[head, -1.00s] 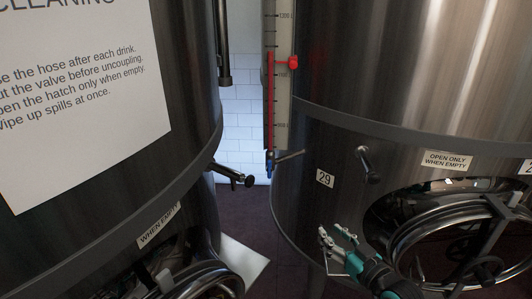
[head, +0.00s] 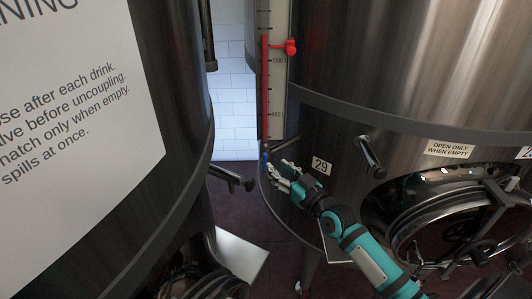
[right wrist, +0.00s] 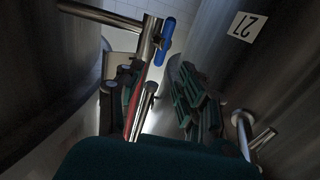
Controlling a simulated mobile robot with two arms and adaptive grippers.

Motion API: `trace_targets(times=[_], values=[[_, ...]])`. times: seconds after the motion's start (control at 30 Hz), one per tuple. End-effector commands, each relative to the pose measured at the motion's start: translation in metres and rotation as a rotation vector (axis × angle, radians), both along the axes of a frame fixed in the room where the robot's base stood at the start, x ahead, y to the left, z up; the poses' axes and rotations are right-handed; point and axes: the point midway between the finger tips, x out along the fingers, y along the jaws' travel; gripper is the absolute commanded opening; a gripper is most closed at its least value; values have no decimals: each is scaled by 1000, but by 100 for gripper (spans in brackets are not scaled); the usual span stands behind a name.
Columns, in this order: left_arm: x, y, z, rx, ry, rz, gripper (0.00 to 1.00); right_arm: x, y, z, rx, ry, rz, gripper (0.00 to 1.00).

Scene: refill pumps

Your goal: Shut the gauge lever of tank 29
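The blue part at the gauge's foot (head: 264,154) shows beside my right gripper (head: 280,174); the lever there is mostly hidden by the gripper. In the right wrist view, a metal lever (right wrist: 100,17) sticks out to the left near the blue part (right wrist: 164,38). My right gripper is open, with its fingers apart and metal parts between them. My left gripper is not in view.
Another steel tank with a cleaning notice (head: 70,100) stands close on the left, with a tap (head: 232,178) sticking into the gap. On tank 29, a metal tap (head: 371,157) and a round hatch (head: 440,220) are right of the gripper.

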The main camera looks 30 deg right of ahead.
Motion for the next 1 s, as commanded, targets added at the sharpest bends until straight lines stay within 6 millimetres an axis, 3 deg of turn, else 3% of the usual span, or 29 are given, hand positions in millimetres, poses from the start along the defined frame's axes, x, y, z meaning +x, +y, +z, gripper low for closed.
trace_targets(times=[0.03,0.1,0.2,0.53,0.77,1.0], values=[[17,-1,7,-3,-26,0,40,12,2,5,1,-3,-1,37],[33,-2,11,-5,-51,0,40,26,3,3,2,-1,-1,37],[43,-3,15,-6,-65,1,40,42,6,3,0,-1,-1,37],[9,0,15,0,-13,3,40,66,9,-1,0,1,0,37],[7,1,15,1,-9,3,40,66,9,-1,0,0,0,37],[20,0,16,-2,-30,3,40,66,9,-1,0,0,0,5]])
